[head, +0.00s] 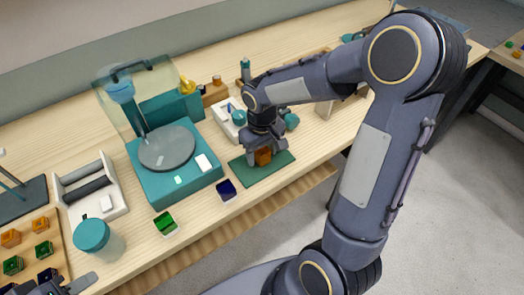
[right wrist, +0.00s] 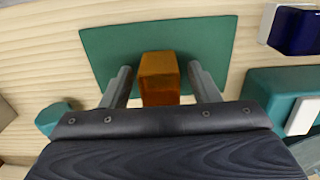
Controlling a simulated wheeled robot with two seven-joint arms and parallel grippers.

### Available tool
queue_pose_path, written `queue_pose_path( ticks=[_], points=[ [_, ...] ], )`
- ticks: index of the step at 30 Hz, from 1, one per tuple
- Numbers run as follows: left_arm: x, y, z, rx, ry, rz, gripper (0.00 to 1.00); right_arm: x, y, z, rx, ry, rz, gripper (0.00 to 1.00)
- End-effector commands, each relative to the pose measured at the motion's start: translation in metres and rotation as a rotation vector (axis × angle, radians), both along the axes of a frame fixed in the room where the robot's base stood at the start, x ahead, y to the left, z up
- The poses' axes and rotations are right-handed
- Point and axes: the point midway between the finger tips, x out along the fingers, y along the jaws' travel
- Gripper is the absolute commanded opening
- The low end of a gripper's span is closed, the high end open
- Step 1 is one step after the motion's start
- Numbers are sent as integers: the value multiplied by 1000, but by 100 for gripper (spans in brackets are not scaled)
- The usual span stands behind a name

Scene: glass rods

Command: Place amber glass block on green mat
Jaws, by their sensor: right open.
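The amber glass block (head: 263,156) sits on the green mat (head: 276,171) in the head view. In the right wrist view the amber block (right wrist: 159,76) is in front of the green mat (right wrist: 105,45), close to its middle. My right gripper (head: 262,150) is above the mat. Its jaws (right wrist: 160,70) are open, one finger on each side of the block with a visible gap to both. The block's lower part is partly hidden by the gripper body. My left gripper (head: 62,286) is at the bottom left edge, cut off by the frame; its jaws are unclear.
A dark blue block (head: 227,189) and a green block (head: 166,223) stand on white bases left of the mat. A teal machine (head: 175,185) stands behind them. A wooden board (head: 55,228) at left holds several coloured blocks. A teal-lidded jar (head: 98,240) stands beside it.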

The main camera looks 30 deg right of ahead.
Motion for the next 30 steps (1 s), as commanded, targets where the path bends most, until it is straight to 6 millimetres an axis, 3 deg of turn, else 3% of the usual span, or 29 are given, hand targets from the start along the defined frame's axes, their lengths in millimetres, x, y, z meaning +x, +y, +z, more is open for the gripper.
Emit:
queue_pose_path(
  ticks=[8, 21, 30],
  points=[
    [0, 0, 4, 0, 0, 0, 36, 1, 0, 10, 0, -4, 0, 55],
    [0, 0, 8, 0, 0, 0, 36, 1, 0, 97, 0, -5, 1, 55],
    [0, 0, 9, 0, 0, 0, 36, -8, 0, 127, 16, -18, -8, 55]
  ],
)
